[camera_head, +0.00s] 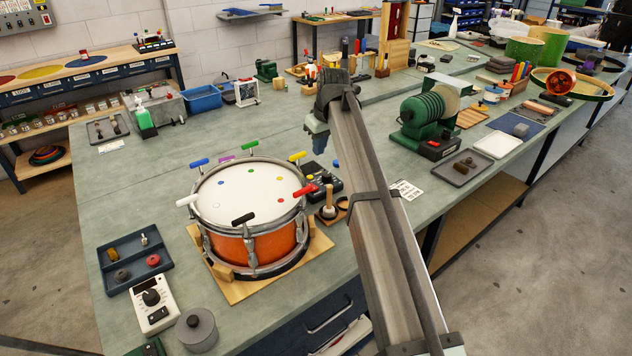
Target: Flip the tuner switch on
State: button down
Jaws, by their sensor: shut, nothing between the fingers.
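A black box with small controls (322,184) sits on the bench behind the right side of the orange drum (262,243). A white device with a dark display and a round black knob (153,301) lies at the front left of the bench. I cannot tell for sure which one is the tuner, and no switch position is readable. My gripper (319,148) points down above and behind the black box, apart from it. It is shut and empty. My arm hides part of the bench to the right of the box.
Coloured key handles stand around the drum rim, the red one (304,191) near the black box. A wooden stand with a peg (328,206) is in front of the box. A green machine (427,117) stands to the right. The bench behind the drum is mostly clear.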

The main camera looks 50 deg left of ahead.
jog(key=shift+d+r, duration=0.15)
jog(key=shift+r, duration=0.05)
send_near(315, 188)
jog(key=x, duration=0.5)
jog(key=shift+a, duration=0.4)
jog(key=shift+f, duration=0.75)
jog(key=shift+d+f, duration=0.2)
jog(key=shift+f, duration=0.15)
jog(key=shift+a+r, duration=0.1)
